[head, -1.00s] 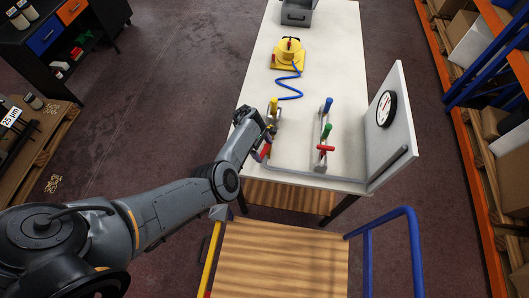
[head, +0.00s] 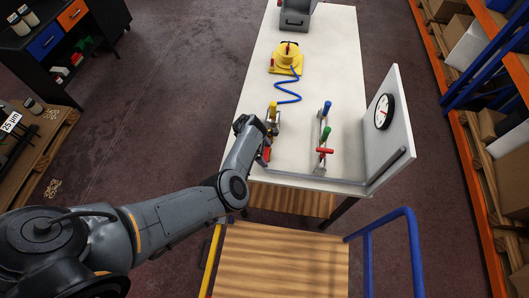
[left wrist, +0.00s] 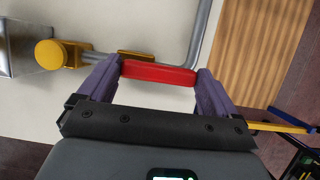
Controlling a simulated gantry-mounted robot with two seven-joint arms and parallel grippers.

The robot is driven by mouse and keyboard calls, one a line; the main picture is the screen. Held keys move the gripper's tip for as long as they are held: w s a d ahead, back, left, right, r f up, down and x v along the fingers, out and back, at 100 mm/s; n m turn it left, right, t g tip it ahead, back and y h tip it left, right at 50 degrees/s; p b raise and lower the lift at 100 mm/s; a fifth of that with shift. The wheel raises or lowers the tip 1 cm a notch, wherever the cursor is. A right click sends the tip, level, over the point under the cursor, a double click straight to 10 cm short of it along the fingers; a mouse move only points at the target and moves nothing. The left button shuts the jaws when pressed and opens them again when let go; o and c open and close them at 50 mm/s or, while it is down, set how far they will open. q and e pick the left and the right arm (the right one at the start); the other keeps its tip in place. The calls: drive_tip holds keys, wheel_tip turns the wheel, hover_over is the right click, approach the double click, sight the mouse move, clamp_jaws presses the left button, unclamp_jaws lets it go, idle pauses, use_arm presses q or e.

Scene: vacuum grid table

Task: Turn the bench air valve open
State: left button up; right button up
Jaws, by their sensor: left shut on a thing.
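My left gripper (head: 264,152) is at the near left part of the white table. In the left wrist view, its two purple fingers (left wrist: 158,84) are shut on the ends of a red handle (left wrist: 158,73), the bench air valve's lever. A grey pipe (left wrist: 203,30) and a yellow fitting (left wrist: 136,55) show just beyond the handle. In the head view the gripper and wrist partly hide the valve, so its exact angle is hard to tell. My right gripper is not in view.
Green, blue and red handles (head: 325,151) stand on a rail to the right. A white panel with a gauge (head: 383,111) stands at the table's right edge. A blue rail (head: 380,226) stands in front.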

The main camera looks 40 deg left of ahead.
use_arm(q)
drive_tip(key=o, duration=1.2)
drive_tip(key=shift+c, duration=0.2)
drive_tip(key=shift+r, duration=0.1)
drive_tip(key=p+v, duration=0.3)
drive_tip(key=v, duration=0.7)
drive_tip(key=shift+r, duration=0.35)
drive_tip(key=shift+a, duration=0.15)
